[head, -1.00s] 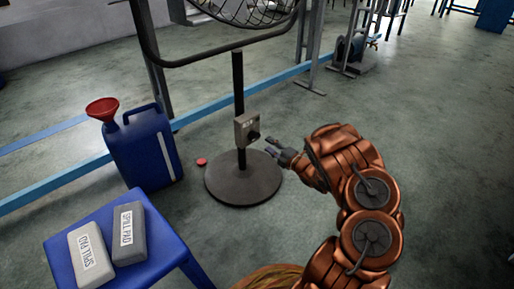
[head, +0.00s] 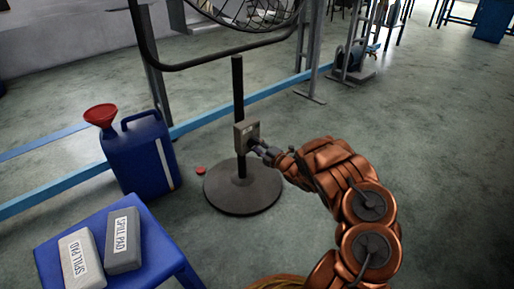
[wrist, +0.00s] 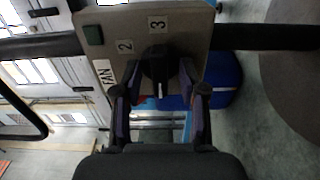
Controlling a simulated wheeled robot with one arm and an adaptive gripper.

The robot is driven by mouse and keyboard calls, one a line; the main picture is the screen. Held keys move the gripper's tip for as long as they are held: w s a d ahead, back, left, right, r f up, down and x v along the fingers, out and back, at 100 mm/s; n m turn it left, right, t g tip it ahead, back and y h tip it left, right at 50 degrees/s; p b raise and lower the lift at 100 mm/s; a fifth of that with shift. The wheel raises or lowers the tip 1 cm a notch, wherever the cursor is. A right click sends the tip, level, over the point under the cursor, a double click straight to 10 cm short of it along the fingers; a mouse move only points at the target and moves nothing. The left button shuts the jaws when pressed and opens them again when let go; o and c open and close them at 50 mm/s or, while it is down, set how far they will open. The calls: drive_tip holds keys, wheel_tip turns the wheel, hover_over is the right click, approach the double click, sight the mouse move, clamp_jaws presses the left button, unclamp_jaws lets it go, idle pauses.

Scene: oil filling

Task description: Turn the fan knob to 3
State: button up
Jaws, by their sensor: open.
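The fan control box (head: 245,134) is a grey-beige box on the fan's black pole (head: 238,95). In the wrist view the box (wrist: 112,20) shows the labels FAN, 2 and 3, and a dark green square. The black fan knob (wrist: 158,68) sits below the 3 label, with a white mark at its lower end. My gripper (wrist: 160,92) is open, one finger on each side of the knob's lower part. I cannot tell whether the fingers touch it. In the head view my gripper (head: 260,149) is at the box's right side and hides the knob.
A blue jug (head: 140,155) with a red funnel (head: 101,115) stands left of the fan's round base (head: 242,190). A small red cap (head: 200,170) lies between them. A blue stool (head: 150,250) with two spill pads is at the front left. Floor on the right is clear.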

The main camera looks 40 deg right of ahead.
clamp_jaws()
idle(0.3)
